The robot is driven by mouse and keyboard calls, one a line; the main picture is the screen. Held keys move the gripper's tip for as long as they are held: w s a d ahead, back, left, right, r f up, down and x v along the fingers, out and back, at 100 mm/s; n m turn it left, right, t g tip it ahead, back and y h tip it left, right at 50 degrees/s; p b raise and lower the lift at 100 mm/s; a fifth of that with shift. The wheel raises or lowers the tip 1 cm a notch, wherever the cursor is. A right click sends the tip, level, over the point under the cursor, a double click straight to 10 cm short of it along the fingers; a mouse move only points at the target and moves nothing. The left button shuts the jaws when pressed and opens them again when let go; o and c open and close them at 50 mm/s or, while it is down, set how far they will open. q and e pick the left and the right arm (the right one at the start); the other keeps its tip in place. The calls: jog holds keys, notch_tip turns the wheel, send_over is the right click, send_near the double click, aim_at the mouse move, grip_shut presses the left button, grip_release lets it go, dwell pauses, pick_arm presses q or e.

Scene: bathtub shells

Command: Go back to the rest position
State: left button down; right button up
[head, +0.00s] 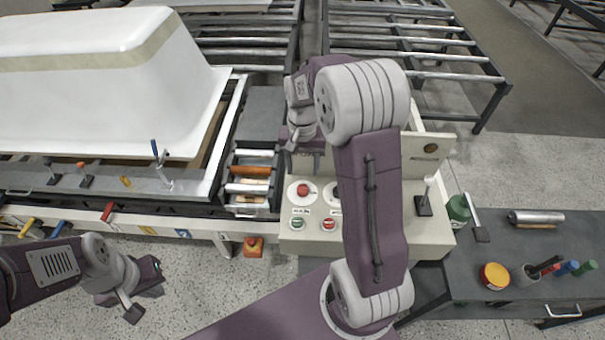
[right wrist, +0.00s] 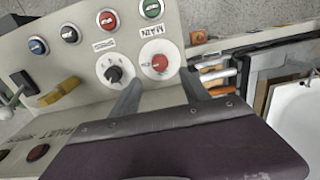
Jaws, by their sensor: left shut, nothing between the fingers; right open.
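My left gripper (head: 143,298) hangs over the floor at the lower left of the head view, shut and empty. My right arm reaches up over the control console (head: 424,240) in the head view. My right gripper is open, and its two fingers show in the right wrist view (right wrist: 160,98) in front of the console panel. Nothing is seen held between them. A red knob (right wrist: 160,63) and a black knob (right wrist: 113,72) on the panel lie just beyond the fingertips. I cannot tell whether the fingers touch the panel.
A white bathtub shell (head: 100,90) rests on a frame at the left. A row of coloured levers lines the frame's front edge. A dark side table (head: 520,255) at the right holds a green bottle (head: 458,209), a yellow-lidded jar (head: 494,276) and a metal roll (head: 536,216). Roller racks stand behind.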

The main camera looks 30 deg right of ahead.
dwell(0.4)
jog(key=s+a+f+n, duration=0.1)
jog(key=s+a+n, duration=0.1)
jog(key=s, duration=0.2)
jog(key=s+a+f+n, duration=0.1)
jog(key=s+a+n, duration=0.1)
jog(key=s+a, duration=0.1)
jog(key=s+a+f+n+t, duration=0.1)
jog(key=s+a+n, duration=0.1)
jog(key=s, duration=0.4)
jog(key=shift+a+f, duration=0.15)
jog(key=shift+a, duration=0.35)
jog(key=shift+w, duration=0.2)
jog(key=shift+s, duration=0.1)
